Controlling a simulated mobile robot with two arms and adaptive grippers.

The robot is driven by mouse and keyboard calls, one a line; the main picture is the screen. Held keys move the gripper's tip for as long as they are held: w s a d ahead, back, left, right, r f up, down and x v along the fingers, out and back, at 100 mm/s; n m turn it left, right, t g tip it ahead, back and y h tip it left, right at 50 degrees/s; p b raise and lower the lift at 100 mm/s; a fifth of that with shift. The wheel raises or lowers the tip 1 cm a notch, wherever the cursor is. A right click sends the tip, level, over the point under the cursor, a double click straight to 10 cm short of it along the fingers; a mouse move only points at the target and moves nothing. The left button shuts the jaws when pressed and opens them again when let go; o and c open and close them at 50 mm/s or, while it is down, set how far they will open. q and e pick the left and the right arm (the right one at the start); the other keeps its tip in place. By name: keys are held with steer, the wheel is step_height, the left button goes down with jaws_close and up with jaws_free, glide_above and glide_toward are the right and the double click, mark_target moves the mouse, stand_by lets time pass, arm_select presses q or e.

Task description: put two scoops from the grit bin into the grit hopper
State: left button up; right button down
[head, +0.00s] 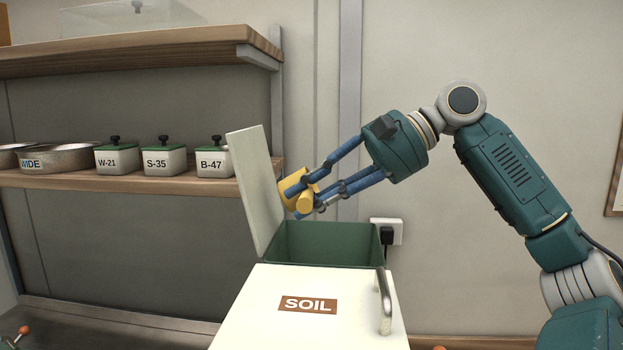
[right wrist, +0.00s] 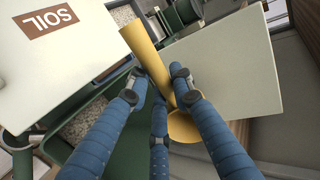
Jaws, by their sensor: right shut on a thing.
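My right gripper (head: 314,190) is shut on a yellow scoop (head: 290,186), held in the air above an open bin (head: 308,304). Grey grainy material (right wrist: 92,120) shows there beside the cream SOIL panel (right wrist: 55,50). I see no label reading grit, and cannot identify the grit hopper. My left gripper is not in view.
A wooden shelf (head: 130,184) on the left holds small lidded pots marked W-21 (head: 117,160), S-35 (head: 165,162) and B-47 (head: 212,163), beside metal pans (head: 60,159). A wall socket (head: 387,232) is behind the bin.

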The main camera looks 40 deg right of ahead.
mark_target(300, 172)
steer(key=r+g+h+p, duration=0.1)
steer(key=p, duration=0.2)
steer(key=r+g+h+p, duration=0.1)
steer(key=g+h+p, duration=0.1)
steer(key=p, duration=0.1)
steer(key=r+g+h+p, duration=0.1)
steer(key=p, duration=0.2)
steer(key=shift+w+a+r, duration=0.3)
steer(key=shift+w, duration=0.05)
steer(key=shift+w+a+r+g+h+p, duration=0.1)
steer(key=shift+r+g+h+p, duration=0.1)
steer(key=shift+g+h+p, duration=0.35)
steer(key=shift+r+g+h+b, duration=0.1)
steer(key=shift+g+h+b, duration=0.25)
steer(key=shift+b, duration=0.1)
step_height(300, 172, up, 3)
steer(key=g+h, duration=0.3)
steer(key=shift+a+r, duration=0.1)
